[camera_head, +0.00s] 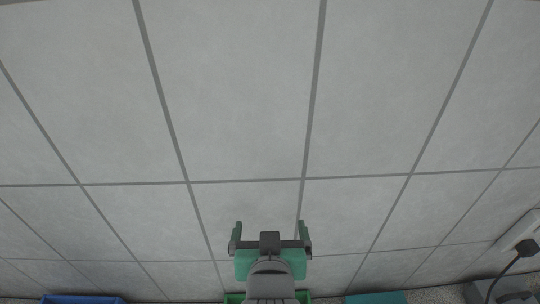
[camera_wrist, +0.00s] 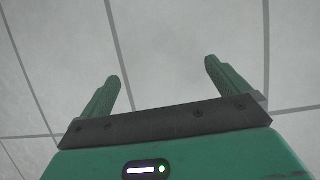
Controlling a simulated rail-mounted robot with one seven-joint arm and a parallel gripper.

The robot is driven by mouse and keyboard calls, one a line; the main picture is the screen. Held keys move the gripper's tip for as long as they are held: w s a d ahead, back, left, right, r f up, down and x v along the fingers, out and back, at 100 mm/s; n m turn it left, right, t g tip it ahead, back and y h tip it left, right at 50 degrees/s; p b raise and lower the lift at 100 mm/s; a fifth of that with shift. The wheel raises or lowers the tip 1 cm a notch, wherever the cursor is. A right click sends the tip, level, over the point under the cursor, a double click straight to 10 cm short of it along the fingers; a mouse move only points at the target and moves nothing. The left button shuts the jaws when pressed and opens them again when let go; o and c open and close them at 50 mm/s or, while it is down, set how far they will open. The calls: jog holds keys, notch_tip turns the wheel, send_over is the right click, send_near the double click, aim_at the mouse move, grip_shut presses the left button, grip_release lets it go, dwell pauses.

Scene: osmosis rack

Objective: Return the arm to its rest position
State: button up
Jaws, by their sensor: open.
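My gripper (camera_head: 270,229) is at the bottom middle of the head view, with its two green fingers spread wide apart and pointing up in the picture. In the wrist view my gripper (camera_wrist: 162,82) shows both fingers apart, with only the grey tiled surface behind them. It is open and holds nothing. My arm's grey wrist shows below it in the head view; the rest of the arm is out of view.
A grey tiled surface (camera_head: 245,120) fills most of the head view. A blue object (camera_head: 82,299) and a teal object (camera_head: 376,298) show at the bottom edge. At the lower right a black plug with a cable (camera_head: 526,247) sits in a pale socket strip. Nothing touches my gripper.

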jog(key=s+r+t, duration=0.3)
jog(key=r+t, duration=0.1)
jog(key=r, duration=0.8)
jog(key=s+r+t+p, duration=0.1)
jog(key=s+r+t, duration=0.3)
jog(key=r, duration=0.9)
jog(key=s+r+t+p, duration=0.1)
jog(key=s+r+t, duration=0.2)
jog(key=r, duration=0.9)
jog(key=shift+s+a+r+t, duration=0.15)
jog(key=shift+s+r+t, duration=0.05)
jog(key=shift+s+t, duration=0.25)
jog(key=shift+s, duration=0.1)
